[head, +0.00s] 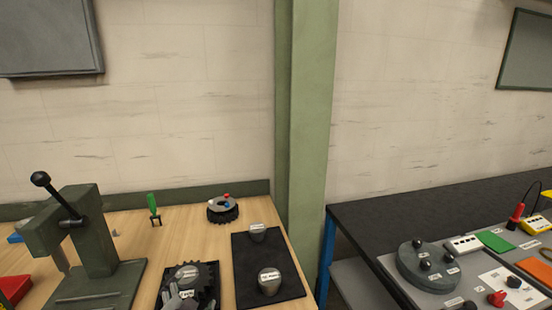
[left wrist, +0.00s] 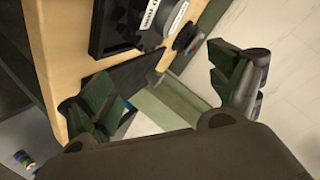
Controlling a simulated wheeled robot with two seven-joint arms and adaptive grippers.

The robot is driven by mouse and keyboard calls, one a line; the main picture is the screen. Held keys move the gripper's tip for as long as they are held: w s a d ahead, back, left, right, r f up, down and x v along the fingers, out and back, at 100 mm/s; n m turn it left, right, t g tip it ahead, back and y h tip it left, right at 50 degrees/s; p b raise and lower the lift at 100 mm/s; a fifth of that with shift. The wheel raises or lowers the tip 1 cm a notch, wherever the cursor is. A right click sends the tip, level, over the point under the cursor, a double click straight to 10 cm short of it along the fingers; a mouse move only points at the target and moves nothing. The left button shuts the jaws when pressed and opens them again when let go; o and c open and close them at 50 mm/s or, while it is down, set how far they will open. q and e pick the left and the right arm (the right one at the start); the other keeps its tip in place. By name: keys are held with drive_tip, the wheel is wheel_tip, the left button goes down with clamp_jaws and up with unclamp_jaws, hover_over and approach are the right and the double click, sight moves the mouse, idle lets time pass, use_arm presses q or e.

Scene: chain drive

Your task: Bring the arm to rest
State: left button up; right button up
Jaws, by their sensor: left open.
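My left gripper (left wrist: 166,92) shows in the left wrist view with its two dark green-padded fingers spread wide and nothing between them. Beyond the fingers are the wooden bench edge and a black mat (left wrist: 132,82). In the head view a black toothed sprocket (head: 205,275) lies on the bench at the bottom, with labelled grey parts on it, partly cut off by the frame. The black mat (head: 255,250) beside it carries two labelled grey knob-like parts (head: 269,283). My right gripper is in neither view.
A green lever press (head: 85,235) stands at the left of the bench. A round dark holder with coloured pieces (head: 222,209) and a green-handled tool (head: 153,207) are at the back. A green post (head: 308,120) rises behind. A dark table (head: 400,212) with a grey panel is at right.

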use_arm(q)
drive_tip(key=s+f+n+g+h, duration=0.1)
drive_tip(key=s+f+n+g, duration=0.2)
drive_tip(key=s+f+g, duration=0.35)
drive_tip(key=s+f+n+g, duration=0.3)
drive_tip(key=s+f, duration=0.4)
drive_tip(key=s, duration=0.5)
wheel_tip(320, 180, down, 32)
drive_tip(key=s, duration=0.2)
drive_tip(key=s+a+f+g, duration=0.1)
drive_tip(key=s+a+f, duration=0.2)
drive_tip(key=s+f, duration=0.7)
drive_tip(key=s+a+f+g, duration=0.1)
drive_tip(key=s+a+f, duration=0.2)
drive_tip(key=s+f, duration=0.7)
drive_tip(key=shift+s+a+f+m, duration=0.3)
drive_tip(key=shift+s+m, duration=0.1)
drive_tip(key=shift+s, duration=0.45)
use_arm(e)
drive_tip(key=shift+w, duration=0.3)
